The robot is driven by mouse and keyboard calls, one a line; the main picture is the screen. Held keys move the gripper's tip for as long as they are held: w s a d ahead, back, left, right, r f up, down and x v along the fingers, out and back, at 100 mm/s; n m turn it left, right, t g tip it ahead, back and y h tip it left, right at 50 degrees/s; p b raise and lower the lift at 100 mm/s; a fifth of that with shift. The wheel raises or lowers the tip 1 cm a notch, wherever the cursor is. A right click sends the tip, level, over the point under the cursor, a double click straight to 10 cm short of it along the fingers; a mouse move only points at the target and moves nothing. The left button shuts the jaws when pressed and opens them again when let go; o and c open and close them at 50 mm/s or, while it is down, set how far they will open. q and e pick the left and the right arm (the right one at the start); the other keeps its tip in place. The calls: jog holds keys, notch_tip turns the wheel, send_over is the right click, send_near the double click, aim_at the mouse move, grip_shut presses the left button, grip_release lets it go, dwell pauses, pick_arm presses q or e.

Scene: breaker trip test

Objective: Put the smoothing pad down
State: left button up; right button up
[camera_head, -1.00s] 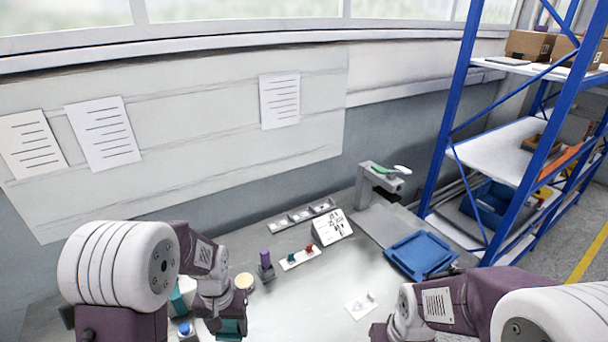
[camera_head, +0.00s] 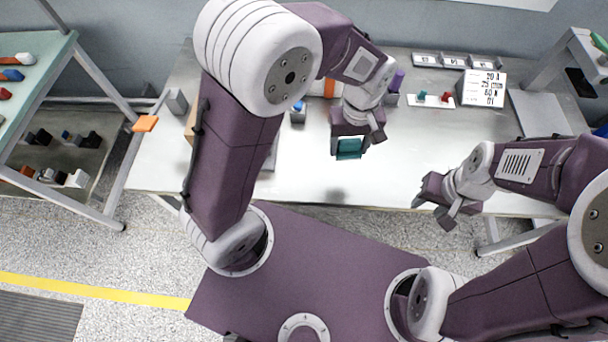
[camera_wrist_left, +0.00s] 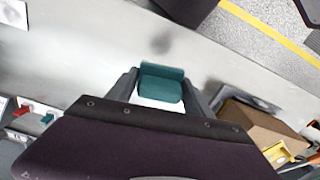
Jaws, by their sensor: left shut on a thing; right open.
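The smoothing pad (camera_head: 348,150) is a small teal block. My left gripper (camera_head: 349,142) is shut on it and holds it above the front part of the pale workbench (camera_head: 300,176), with a soft shadow on the bench. In the left wrist view the pad (camera_wrist_left: 162,88) sits between the two grey fingers, with bare bench beyond it. The fingers hide part of the pad in the head view. My right gripper (camera_head: 432,212) is open and empty near the front edge of the bench, on the right.
A white card with numbers (camera_head: 483,88) and a white strip with red and teal parts (camera_head: 431,100) stand at the back. A cardboard box (camera_wrist_left: 260,135) shows in the wrist view. The front middle bench is clear.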

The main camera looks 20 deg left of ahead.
pick_arm(q)
jog(key=s+d+f+m+b, duration=0.1)
jog(key=s+d+f+b, duration=0.1)
jog(key=d, duration=0.2)
send_over(320, 167)
jog(key=shift+m, duration=0.3)
notch_tip(320, 167, down, 7)
jog(key=shift+f, duration=0.2)
notch_tip(320, 167, down, 4)
jog(key=shift+s+r+b, duration=0.15)
jog(key=shift+r+b, duration=0.1)
jog(key=shift+b, duration=0.2)
jog(key=shift+f, duration=0.3)
pick_arm(e)
notch_tip(320, 167, down, 4)
jog(key=shift+w+a+f, duration=0.1)
jog(key=shift+a+f, duration=0.05)
jog(key=shift+f, duration=0.1)
pick_arm(q)
jog(key=shift+f, duration=0.1)
jog(key=o, duration=1.4)
pick_arm(e)
jog(key=shift+f, duration=0.1)
